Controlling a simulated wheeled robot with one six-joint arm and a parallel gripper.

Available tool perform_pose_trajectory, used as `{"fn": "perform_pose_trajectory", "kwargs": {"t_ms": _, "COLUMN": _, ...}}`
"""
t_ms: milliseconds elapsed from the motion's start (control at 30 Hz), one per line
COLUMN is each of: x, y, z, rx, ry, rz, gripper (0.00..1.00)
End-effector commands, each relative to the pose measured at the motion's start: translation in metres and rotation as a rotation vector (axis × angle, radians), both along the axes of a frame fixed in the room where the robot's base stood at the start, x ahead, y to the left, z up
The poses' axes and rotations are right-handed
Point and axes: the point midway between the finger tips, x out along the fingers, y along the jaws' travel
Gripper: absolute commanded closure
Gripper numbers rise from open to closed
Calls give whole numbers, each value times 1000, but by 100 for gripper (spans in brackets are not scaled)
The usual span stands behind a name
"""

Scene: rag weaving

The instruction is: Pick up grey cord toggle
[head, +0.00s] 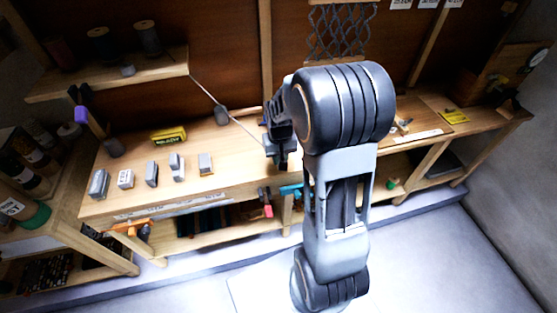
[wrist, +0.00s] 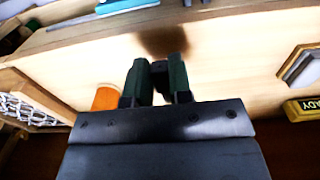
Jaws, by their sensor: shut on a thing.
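My gripper (head: 282,155) hangs above the wooden bench, left of my forearm in the head view. In the wrist view its two dark green fingers (wrist: 158,72) are shut on a small dark thing, which I take for the grey cord toggle (wrist: 160,67). Only a little of the toggle shows between the fingers. In the head view I cannot make it out against the dark gripper. A soft shadow lies on the bench just beyond the fingertips, and the gripper appears to be above the surface.
The bench (head: 140,200) bears several grey blocks (head: 152,173) in a row and a yellow box (head: 168,136). A dark grey piece (head: 221,115) stands behind, by a thin slanting line. An orange cylinder (wrist: 106,98) is left of the fingers.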

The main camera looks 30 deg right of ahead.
Motion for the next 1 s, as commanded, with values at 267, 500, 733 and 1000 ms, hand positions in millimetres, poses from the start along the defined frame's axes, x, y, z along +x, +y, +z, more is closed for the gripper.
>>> {"fn": "perform_pose_trajectory", "kwargs": {"t_ms": 267, "x": -52, "y": 10, "z": 32, "rx": -1, "ry": -3, "rz": -1, "gripper": 100}}
{"fn": "perform_pose_trajectory", "kwargs": {"t_ms": 500, "x": -84, "y": 16, "z": 47, "rx": -1, "ry": -3, "rz": -1, "gripper": 100}}
{"fn": "perform_pose_trajectory", "kwargs": {"t_ms": 733, "x": -97, "y": 19, "z": 53, "rx": 0, "ry": -1, "rz": 0, "gripper": 100}}
{"fn": "perform_pose_trajectory", "kwargs": {"t_ms": 1000, "x": -100, "y": 20, "z": 54, "rx": 0, "ry": 1, "rz": 0, "gripper": 100}}
